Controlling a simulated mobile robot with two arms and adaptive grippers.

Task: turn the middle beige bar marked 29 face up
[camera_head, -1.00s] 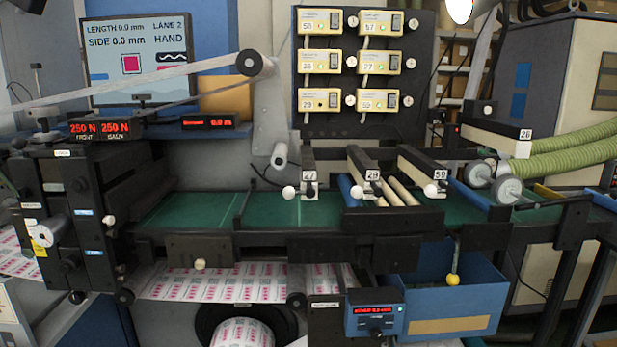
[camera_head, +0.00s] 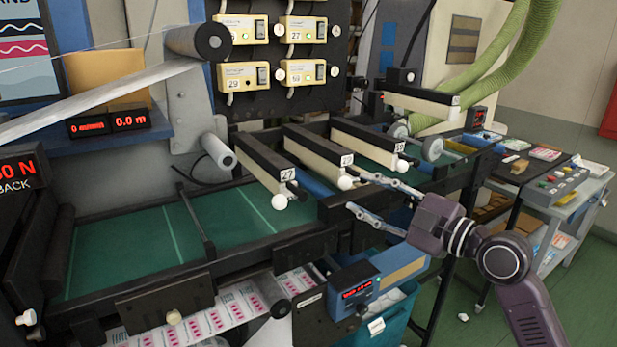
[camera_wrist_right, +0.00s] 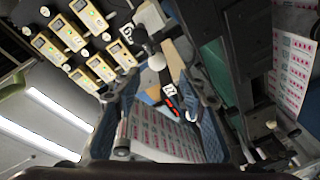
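The middle bar (camera_head: 316,153), marked 29, has a black top and a beige side face, with a white knob (camera_head: 344,183) at its near end. It lies between the bar marked 27 (camera_head: 262,166) and the right bar (camera_head: 368,142). My right gripper (camera_head: 354,192) reaches in from the right, its two fingers spread, tips close to the middle bar's knob. I cannot tell whether a finger touches it. In the right wrist view the gripper (camera_wrist_right: 160,100) is open, with bar ends and white knobs beyond the fingers. My left gripper is out of view.
The bars stand over a green bed (camera_head: 225,215) with a dark front rail. A fourth beige bar (camera_head: 420,98) is at the back right. The switch panel (camera_head: 275,50) is behind. A blue display box (camera_head: 354,288) hangs below; a cart (camera_head: 550,200) stands right.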

